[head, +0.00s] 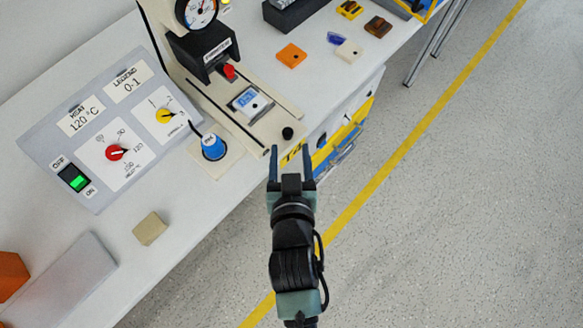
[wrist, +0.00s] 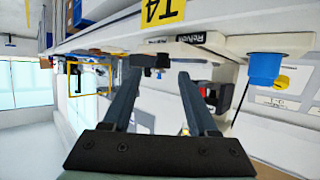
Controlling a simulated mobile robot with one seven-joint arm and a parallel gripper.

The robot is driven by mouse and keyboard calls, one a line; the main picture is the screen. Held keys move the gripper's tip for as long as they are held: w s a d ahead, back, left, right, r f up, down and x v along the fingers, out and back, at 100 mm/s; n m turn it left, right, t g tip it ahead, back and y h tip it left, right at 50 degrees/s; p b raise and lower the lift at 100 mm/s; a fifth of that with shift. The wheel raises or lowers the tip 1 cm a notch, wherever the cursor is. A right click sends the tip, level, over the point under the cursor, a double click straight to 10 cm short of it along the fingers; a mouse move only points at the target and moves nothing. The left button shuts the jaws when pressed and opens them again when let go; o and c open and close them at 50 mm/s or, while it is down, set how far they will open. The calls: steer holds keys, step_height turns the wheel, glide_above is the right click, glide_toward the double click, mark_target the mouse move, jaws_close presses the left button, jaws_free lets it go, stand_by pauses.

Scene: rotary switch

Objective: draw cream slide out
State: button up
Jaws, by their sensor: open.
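The cream slide (head: 265,125) lies in the cream base of a small press on the bench in the head view. A black knob (head: 288,133) stands at its near end, and a white piece with a blue display (head: 251,102) sits on it. My gripper (head: 291,149) is open and empty, its two fingers pointing at the knob end from just off the bench edge. In the wrist view, the open fingers (wrist: 159,74) have a dark knob-like part (wrist: 150,61) just beyond and between their tips. Contact with it cannot be told.
The press (head: 205,45) with a dial and red part (head: 230,71) stands behind the slide. A blue knob (head: 213,146) is left of it, beside a grey control panel (head: 110,130). A beige block (head: 150,229) lies nearer. Open floor (head: 460,220) is on the right.

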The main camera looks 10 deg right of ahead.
steer(key=v, duration=0.8)
stand_by(0.4)
